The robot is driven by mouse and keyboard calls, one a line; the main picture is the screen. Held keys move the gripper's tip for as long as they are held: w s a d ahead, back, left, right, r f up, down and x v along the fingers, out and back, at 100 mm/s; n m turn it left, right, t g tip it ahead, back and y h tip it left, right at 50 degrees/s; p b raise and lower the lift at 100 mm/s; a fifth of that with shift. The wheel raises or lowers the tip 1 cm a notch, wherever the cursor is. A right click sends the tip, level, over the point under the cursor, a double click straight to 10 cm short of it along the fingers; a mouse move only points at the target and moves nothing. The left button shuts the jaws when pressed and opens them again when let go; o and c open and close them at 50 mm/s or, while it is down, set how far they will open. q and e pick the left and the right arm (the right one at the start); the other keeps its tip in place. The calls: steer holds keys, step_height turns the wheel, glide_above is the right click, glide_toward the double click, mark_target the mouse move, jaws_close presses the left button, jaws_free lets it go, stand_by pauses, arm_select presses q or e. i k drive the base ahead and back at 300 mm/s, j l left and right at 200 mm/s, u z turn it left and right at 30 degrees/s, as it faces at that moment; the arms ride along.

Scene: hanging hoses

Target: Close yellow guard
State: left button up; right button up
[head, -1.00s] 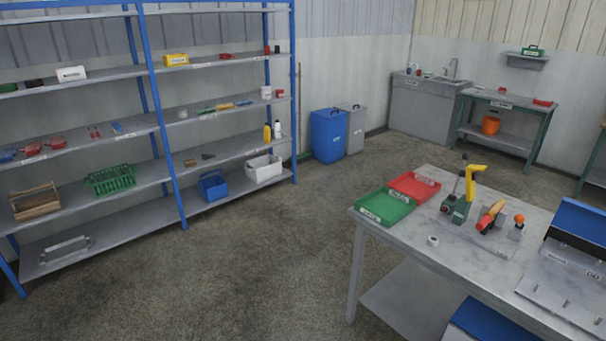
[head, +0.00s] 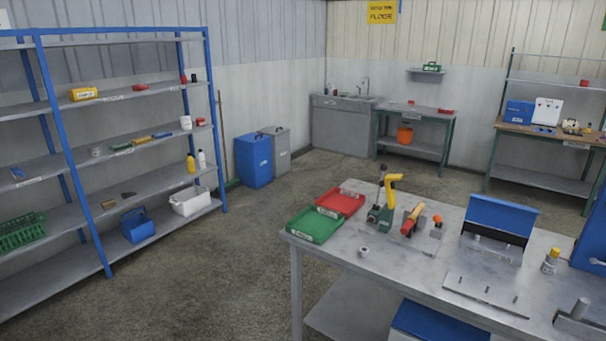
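A yellow guard (head: 390,187) stands raised on a small green machine (head: 381,218) on the grey workbench. The guard has an upright part and a short arm reaching to the right at its top. A dark upright part stands beside it on the left. Neither of my grippers shows in the head view, and nothing is seen touching the guard.
The grey workbench (head: 350,262) fills the right front. A green tray (head: 313,226), a red tray (head: 341,201), a red-and-yellow tool (head: 412,219) and a blue-lidded box (head: 500,216) stand on it. Blue-framed shelves (head: 62,140) line the left. The floor (head: 215,265) between is clear.

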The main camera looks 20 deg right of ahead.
mark_target(389, 183)
steer(key=i+j+z, duration=0.1)
steer(key=z, duration=0.95)
steer(key=j, duration=0.1)
